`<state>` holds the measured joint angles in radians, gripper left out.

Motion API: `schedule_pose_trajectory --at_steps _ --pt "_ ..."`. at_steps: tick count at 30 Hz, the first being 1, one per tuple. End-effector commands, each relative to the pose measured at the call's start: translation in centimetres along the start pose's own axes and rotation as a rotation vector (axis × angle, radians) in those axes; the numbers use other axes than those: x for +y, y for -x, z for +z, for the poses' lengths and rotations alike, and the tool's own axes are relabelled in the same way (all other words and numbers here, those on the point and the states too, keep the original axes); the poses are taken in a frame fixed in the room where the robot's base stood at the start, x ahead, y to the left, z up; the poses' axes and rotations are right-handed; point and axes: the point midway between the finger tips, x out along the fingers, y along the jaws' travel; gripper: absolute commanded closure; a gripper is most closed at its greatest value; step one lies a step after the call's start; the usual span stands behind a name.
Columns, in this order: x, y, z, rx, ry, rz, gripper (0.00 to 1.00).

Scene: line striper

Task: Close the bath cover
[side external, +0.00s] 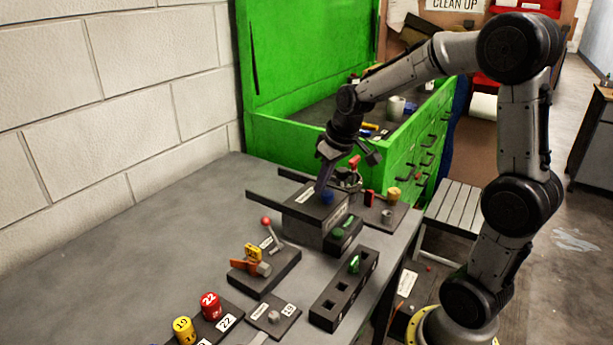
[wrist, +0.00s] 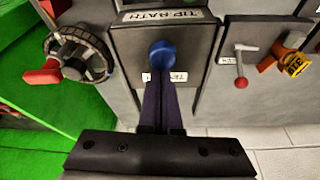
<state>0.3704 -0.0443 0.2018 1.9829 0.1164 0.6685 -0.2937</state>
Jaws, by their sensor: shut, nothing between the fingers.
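The bath is a grey box (side external: 302,222) on the bench, with a dark flat cover (side external: 313,206) on top. In the wrist view the cover (wrist: 195,42) carries a white label reading "TIP BATH". A round blue knob (wrist: 162,54) sits on the cover; it also shows in the side view (side external: 327,197). My gripper (side external: 321,189) points down over the cover, its fingers shut together and empty. In the wrist view the fingertips (wrist: 161,80) are right beside the knob and overlap its lower edge; I cannot tell whether they touch it. The bath opening is not visible.
Dark rails (side external: 265,199) stick out from the box. A handwheel with a red handle (wrist: 42,76) stands near on one side, a red-knobbed lever (wrist: 240,82) and an orange-yellow valve (wrist: 290,62) on the other. A slotted block (side external: 343,292) lies in front. The bench's left is clear.

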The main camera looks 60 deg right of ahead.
Motion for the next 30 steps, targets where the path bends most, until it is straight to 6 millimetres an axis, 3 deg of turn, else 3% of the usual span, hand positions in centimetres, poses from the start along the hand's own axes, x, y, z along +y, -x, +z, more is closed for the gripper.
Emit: schedule_pose_trajectory --at_steps 15,24,30 --pt "0.1 0.0 0.3 -0.006 0.0 -0.001 1.0" --pt "0.1 -1.0 -3.9 0.003 0.001 0.001 1.0" --pt "0.1 3.3 -3.8 0.012 -0.001 0.003 1.0"
